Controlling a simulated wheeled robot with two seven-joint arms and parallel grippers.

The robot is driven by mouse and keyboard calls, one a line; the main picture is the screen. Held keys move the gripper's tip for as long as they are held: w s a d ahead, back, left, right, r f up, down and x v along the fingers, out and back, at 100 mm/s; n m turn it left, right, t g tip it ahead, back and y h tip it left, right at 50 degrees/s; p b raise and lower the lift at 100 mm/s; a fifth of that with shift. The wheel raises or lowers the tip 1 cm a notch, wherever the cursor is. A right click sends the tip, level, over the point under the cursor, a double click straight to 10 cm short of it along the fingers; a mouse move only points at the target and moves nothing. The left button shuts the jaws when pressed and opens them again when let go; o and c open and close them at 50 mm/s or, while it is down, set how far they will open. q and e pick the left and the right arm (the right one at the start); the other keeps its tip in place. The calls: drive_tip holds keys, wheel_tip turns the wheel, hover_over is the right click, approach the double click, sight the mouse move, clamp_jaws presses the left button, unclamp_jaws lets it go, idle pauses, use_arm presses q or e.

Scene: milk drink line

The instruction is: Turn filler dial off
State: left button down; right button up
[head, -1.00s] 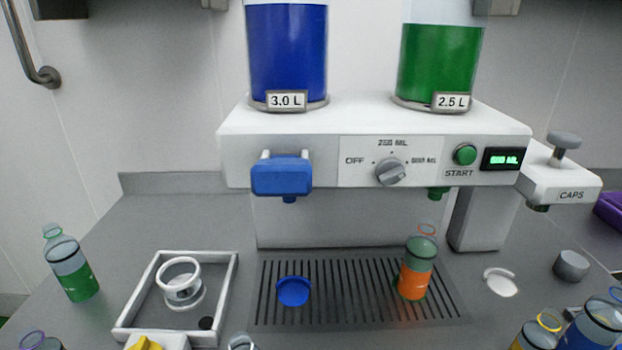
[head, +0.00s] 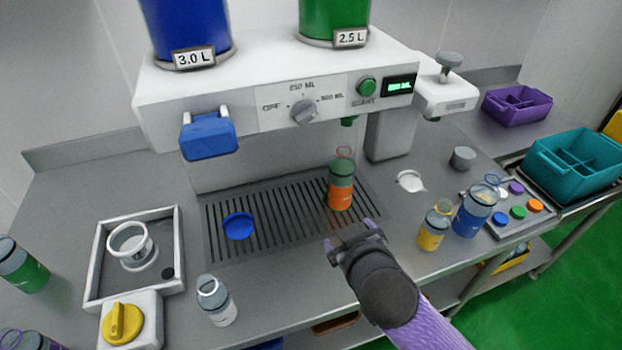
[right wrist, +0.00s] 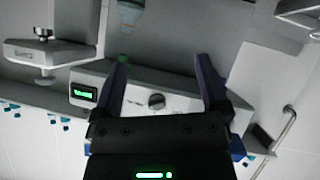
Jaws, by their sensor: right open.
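The filler dial (head: 303,111) is a grey knob on the white filler's front panel (head: 345,92), between an OFF mark on its left and a 500 ML mark on its right. Its ridge slants up to the right, away from OFF. The dial also shows in the right wrist view (right wrist: 156,101), upside down between my fingers. My right gripper (head: 352,232) is open and empty, below and in front of the dial, apart from it. In the right wrist view the gripper (right wrist: 160,68) faces the panel. My left gripper is out of view.
A green START button (head: 366,87) and lit display (head: 399,86) sit right of the dial. A blue lever (head: 208,137) hangs at the left. An orange and green bottle (head: 341,185) stands on the drip grate (head: 275,238). Yellow (head: 434,228) and blue (head: 474,212) bottles stand at right.

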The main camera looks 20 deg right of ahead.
sight(310, 120)
drive_tip(key=w+a+r+n+t+y, duration=0.15)
drive_tip(key=w+r+n+t, duration=0.25)
drive_tip(key=w+r+t, duration=0.6)
drive_tip(key=w+r+g, duration=0.1)
drive_tip(key=w+g, duration=0.2)
drive_tip(key=w, duration=0.5)
drive_tip(key=shift+y, duration=0.35)
drive_tip(key=shift+r, duration=0.15)
drive_tip(key=c, duration=1.3)
